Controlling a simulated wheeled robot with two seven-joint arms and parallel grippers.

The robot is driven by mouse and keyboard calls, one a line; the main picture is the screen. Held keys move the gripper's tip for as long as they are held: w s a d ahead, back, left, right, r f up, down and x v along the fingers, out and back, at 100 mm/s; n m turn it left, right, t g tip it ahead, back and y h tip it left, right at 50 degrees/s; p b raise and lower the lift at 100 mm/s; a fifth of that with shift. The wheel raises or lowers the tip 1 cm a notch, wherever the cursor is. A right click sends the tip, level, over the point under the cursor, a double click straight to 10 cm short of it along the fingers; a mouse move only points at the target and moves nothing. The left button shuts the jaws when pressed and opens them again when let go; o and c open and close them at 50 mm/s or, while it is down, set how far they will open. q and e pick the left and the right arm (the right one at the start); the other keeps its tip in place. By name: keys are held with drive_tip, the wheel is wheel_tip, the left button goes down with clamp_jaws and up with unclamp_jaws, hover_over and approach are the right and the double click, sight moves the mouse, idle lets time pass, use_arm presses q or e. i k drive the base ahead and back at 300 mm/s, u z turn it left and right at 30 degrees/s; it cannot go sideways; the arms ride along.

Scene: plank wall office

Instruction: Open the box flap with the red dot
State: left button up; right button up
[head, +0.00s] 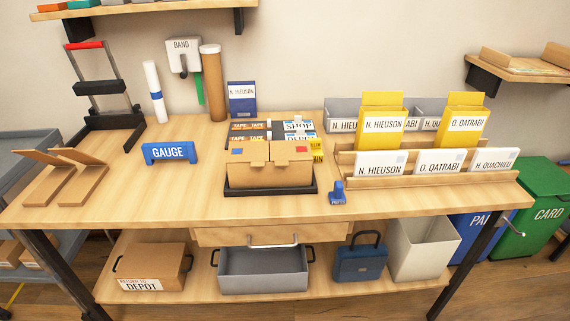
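A brown cardboard box (268,175) sits on a black tray (300,192) at the middle of the table. Its top is covered by two flaps side by side, and both look shut. The right flap (290,151) carries a red mark (302,149) near its back right corner. The left flap (249,151) carries a blue mark (238,151). Each flap has a small tab hanging over the front edge. Neither of my grippers is in the head view.
Tape boxes (249,133) stand close behind the box. A small blue item (337,194) lies to its right, beside a wooden rack (430,181) of envelopes. A blue gauge block (170,152) stands to the left. The table front (180,205) is clear.

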sight(281, 152)
drive_tip(key=k, duration=0.5)
drive_tip(key=z, duration=1.7)
drive_tip(key=i, duration=1)
drive_tip(key=u, duration=1.25)
